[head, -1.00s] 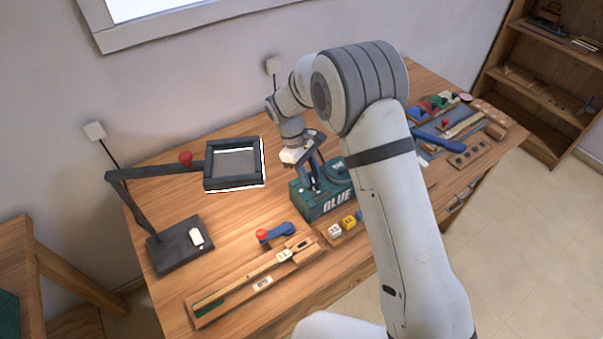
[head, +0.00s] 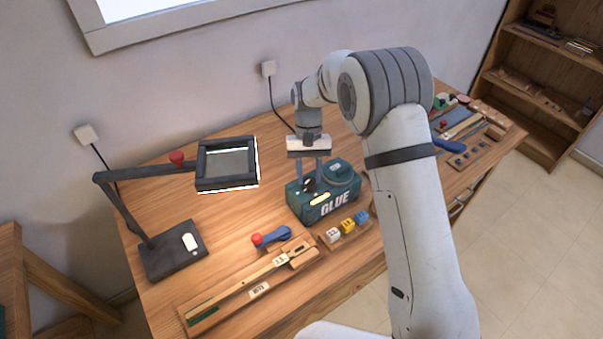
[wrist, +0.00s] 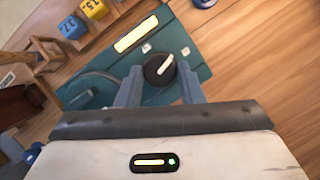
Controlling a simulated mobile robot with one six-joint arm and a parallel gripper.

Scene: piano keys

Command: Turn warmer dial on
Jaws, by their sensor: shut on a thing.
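The glue warmer is a green box (head: 298,205) marked GLUE on the wooden bench, and its green top also shows in the wrist view (wrist: 190,55). Its black round dial (wrist: 157,72) with a white pointer mark sits on top of the box, between my fingers. My gripper (head: 316,181) reaches down onto the box top, and its two grey fingers show in the wrist view (wrist: 160,78), closed on the dial from both sides. A lit yellow strip (wrist: 136,34) shows on the box beside the dial. In the head view the dial is partly hidden by the fingers.
A round green lid or pot (head: 334,170) sits on the box at the right. Coloured blocks (head: 347,226) stand in a wooden holder in front. A black lamp with a square frame (head: 226,164) stands left. A wooden jig (head: 250,280) lies at front left.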

